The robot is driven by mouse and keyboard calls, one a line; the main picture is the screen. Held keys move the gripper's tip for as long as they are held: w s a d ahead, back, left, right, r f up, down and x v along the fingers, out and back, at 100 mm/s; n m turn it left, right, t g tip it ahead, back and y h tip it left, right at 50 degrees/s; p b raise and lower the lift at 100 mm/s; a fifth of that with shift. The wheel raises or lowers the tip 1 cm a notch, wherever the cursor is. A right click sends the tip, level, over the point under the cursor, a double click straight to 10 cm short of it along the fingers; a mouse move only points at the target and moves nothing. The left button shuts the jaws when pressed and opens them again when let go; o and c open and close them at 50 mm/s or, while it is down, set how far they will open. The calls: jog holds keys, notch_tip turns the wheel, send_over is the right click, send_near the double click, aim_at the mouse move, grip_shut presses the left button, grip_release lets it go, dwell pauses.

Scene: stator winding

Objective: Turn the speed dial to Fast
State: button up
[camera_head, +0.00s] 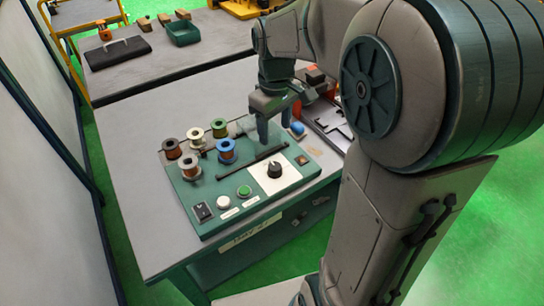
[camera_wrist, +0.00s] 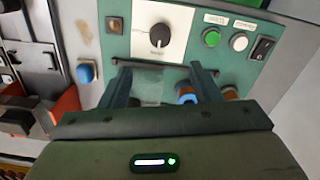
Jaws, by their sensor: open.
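The speed dial is a round black knob (camera_head: 274,170) on a white plate (camera_head: 262,181), at the front right of a green control panel (camera_head: 213,228). In the wrist view the dial (camera_wrist: 159,35) is at the top middle, on its white plate (camera_wrist: 181,22). Small print on the plate is too small to read, and I cannot tell which mark the dial points to. My gripper (camera_head: 279,122) is above the back of the panel, pointing down, its fingers apart and empty. In the wrist view my gripper (camera_wrist: 161,78) is open, and the dial is beyond its fingertips, untouched.
A green button (camera_head: 244,191), a white button (camera_head: 223,202) and a black rocker switch (camera_head: 202,211) are left of the dial. A dark bar (camera_head: 256,160) lies behind it. Several wire spools (camera_head: 189,167) stand on the panel's left.

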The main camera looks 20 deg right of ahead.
aim_at(275, 166)
notch_tip(275, 166, down, 13)
jog(key=shift+r, duration=0.1)
jog(key=shift+c, duration=0.4)
jog(key=c, duration=0.9)
